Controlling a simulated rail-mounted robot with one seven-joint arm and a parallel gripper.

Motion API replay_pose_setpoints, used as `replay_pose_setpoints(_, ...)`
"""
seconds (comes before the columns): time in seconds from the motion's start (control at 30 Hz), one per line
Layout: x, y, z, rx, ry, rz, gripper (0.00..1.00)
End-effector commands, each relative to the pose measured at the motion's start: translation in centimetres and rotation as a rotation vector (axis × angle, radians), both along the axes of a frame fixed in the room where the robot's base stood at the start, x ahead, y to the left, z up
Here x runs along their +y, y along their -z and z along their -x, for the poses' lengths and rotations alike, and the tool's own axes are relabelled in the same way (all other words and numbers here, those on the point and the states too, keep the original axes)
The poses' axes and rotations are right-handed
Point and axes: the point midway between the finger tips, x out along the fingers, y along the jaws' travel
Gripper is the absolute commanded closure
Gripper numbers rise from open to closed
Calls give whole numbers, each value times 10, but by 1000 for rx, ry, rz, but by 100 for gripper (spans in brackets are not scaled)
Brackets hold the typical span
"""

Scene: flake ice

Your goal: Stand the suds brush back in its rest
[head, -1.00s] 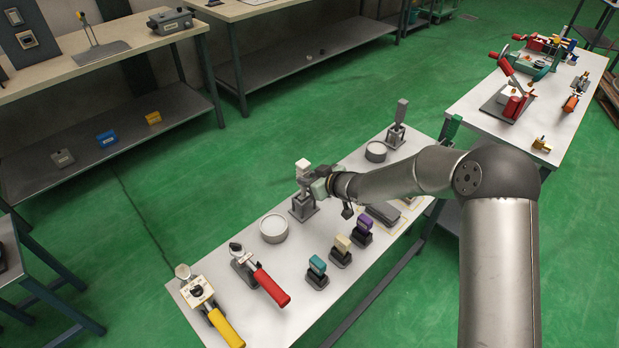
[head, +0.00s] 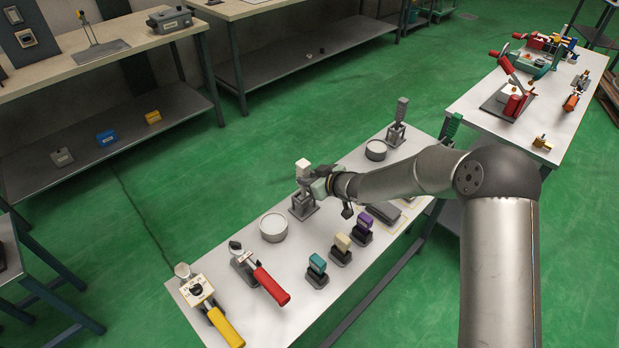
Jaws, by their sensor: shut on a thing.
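A brush with a pale block-shaped top (head: 303,168) stands upright at the middle of the white table, in the head view. I take it to be the suds brush. My gripper (head: 311,186) is shut on it below the top, coming in from the right. A grey rest (head: 302,208) stands directly under the brush. The brush's lower end is at or just above the rest; I cannot tell whether it is seated. The gripper hides part of the brush.
A second, grey brush stands in its own rest (head: 396,135) at the far end. Round dishes (head: 274,228) (head: 376,150) stand nearby. Teal, cream and purple stamps (head: 317,265) line the near edge. Red-handled (head: 270,285) and yellow-handled (head: 225,325) tools lie at the left.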

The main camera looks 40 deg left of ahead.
Motion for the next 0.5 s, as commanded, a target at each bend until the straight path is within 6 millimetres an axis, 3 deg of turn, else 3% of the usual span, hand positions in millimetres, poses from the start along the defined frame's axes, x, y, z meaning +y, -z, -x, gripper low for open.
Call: replay_pose_setpoints(0.5,0,12,0,0,0,-1,100)
